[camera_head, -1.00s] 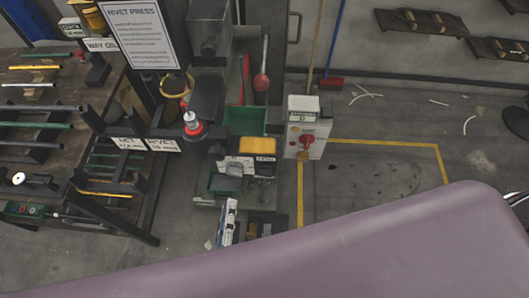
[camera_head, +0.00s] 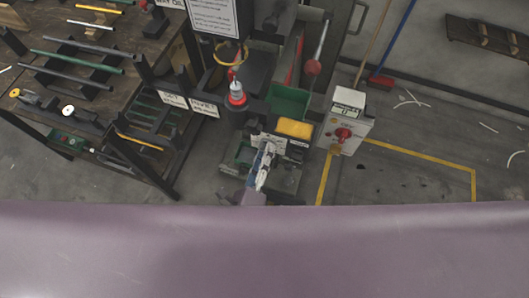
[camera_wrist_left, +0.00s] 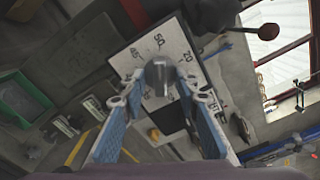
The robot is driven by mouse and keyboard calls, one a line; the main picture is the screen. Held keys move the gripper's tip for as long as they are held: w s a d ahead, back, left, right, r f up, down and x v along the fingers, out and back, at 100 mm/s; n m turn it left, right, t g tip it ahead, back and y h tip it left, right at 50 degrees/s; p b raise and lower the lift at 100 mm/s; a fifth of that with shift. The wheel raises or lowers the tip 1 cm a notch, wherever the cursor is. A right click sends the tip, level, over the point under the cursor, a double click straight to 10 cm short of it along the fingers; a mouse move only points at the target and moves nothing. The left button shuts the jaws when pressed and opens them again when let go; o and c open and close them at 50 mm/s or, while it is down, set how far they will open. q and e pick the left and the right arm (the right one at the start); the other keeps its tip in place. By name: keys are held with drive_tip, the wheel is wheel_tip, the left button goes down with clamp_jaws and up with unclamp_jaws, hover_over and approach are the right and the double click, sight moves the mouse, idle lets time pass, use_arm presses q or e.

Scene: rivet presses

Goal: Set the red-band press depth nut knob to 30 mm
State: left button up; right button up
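The press (camera_head: 237,95) with a red band around a light cylinder stands at the centre of the head view. In the left wrist view a grey depth knob (camera_wrist_left: 159,75) sits on a white dial plate (camera_wrist_left: 150,45) with printed numbers, 50 and 20 among them. The knob's setting is too blurred to read. My left gripper (camera_wrist_left: 161,82) is open, with its blue fingers apart on either side of the knob; contact cannot be told. In the head view the left gripper (camera_head: 262,165) is small, in front of the press's lower plate. My right gripper is not in view.
A green bin (camera_head: 289,102) and yellow block (camera_head: 295,128) are beside the press. A white control box (camera_head: 345,120) with a red knob stands to the right. A rod rack (camera_head: 90,65) is at left. My purple body covers the bottom.

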use_arm(q)
clamp_jaws()
drive_tip(key=shift+n, duration=0.3)
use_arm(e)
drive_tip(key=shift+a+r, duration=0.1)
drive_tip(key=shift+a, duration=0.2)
